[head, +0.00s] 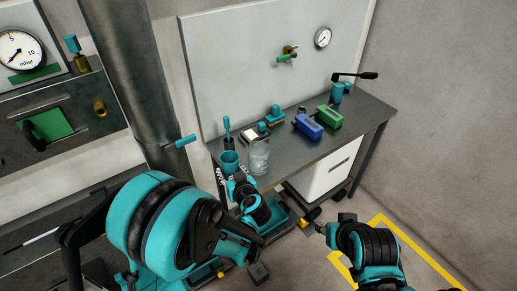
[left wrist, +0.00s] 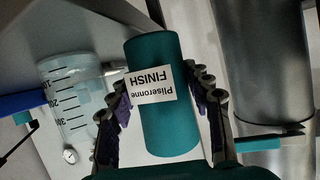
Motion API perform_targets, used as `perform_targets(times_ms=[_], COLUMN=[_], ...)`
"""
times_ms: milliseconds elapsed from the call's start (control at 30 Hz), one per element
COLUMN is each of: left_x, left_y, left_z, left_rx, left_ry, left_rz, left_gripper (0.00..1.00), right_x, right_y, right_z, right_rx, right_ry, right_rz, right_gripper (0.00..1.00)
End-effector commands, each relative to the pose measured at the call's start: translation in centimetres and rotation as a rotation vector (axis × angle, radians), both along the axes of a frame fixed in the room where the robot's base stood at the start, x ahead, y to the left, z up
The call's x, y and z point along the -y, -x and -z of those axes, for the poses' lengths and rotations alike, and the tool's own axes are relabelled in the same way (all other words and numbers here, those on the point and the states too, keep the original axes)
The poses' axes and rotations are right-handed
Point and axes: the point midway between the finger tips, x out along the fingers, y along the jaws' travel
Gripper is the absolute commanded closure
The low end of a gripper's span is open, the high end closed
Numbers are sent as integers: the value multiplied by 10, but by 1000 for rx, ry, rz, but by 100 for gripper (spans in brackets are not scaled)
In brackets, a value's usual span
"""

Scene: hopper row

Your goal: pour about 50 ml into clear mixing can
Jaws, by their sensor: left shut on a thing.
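My left gripper (left wrist: 160,115) is shut on a teal can (left wrist: 165,65) with a white label reading "Pliseronne FINISH". In the head view the teal can (head: 229,168) looks roughly upright at the bench's near left corner, its open top showing. I cannot see what is inside it. The clear mixing can (head: 259,157) stands on the bench just to its right, apart from it. In the left wrist view the clear mixing can (left wrist: 75,105) shows dark graduation marks; its fill level is unclear. My right gripper (head: 325,230) is low at the right, away from the bench; its jaws are too small to read.
The dark bench (head: 300,150) carries a blue box (head: 308,127), a green box (head: 329,117) and a teal item with a black handle (head: 340,90). A grey pipe (head: 130,60) rises at the left. A white cabinet (head: 328,172) stands underneath the bench.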

Motion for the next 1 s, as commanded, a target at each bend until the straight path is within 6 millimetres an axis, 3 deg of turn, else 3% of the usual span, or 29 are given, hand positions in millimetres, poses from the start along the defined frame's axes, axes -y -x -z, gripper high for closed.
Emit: perform_targets(times_ms=[467,767,1000], left_x=[10,17,24], left_y=[-7,-12,-17], left_z=[-11,-38,-80], left_rx=[-164,-264,-342], left_ry=[-224,-360,-466], left_rz=[1,1,2], left_gripper=[84,84,84], right_x=[0,0,0], right_y=[0,0,0], right_z=[0,-7,-43], right_rx=[0,0,0], right_ry=[0,0,0], right_rz=[0,0,0], right_gripper=[60,60,60])
